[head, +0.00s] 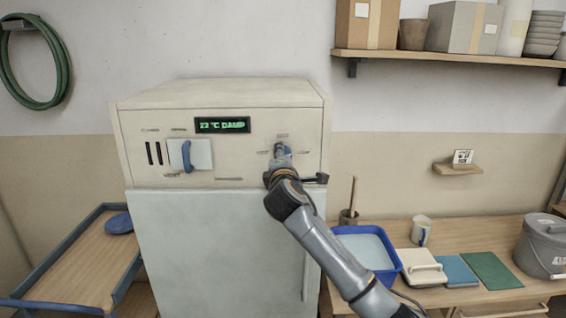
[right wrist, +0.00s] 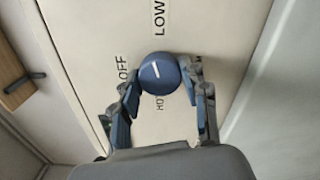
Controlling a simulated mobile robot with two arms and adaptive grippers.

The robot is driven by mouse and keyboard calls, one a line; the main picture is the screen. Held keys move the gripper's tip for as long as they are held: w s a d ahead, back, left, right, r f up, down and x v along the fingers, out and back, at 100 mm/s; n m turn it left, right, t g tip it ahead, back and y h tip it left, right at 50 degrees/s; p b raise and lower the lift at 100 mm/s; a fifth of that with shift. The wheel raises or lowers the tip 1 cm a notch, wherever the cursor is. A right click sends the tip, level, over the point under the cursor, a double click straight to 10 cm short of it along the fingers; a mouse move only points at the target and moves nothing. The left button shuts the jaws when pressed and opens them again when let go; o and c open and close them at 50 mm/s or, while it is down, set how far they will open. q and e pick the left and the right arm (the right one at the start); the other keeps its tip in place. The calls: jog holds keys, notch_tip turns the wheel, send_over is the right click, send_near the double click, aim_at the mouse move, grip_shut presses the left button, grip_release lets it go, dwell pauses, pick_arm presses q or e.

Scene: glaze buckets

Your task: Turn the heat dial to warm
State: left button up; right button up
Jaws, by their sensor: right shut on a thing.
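The heat dial (right wrist: 158,75) is a round blue knob with a white line mark, on the cream front panel. Printed labels surround it: OFF, LOW, one starting HO, and one mostly hidden behind a fingertip. The white line lies slanted; I cannot tell which label it marks. My right gripper (right wrist: 160,80) has its fingertips closed on either side of the dial. In the head view my right gripper (head: 281,162) is at the right of the cabinet's (head: 225,240) panel and hides most of the dial. My left gripper is not in view.
A blue-railed cart (head: 75,262) stands left.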

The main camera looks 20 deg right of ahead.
aim_at(283, 118)
jog(key=shift+f+m+b, duration=0.15)
jog(key=shift+m+b, duration=2.75)
jog(key=shift+m, duration=7.6)
jog(key=o, duration=1.2)
jog(key=shift+c, duration=0.2)
notch_tip(283, 118, up, 10)
jog(key=shift+r, duration=0.1)
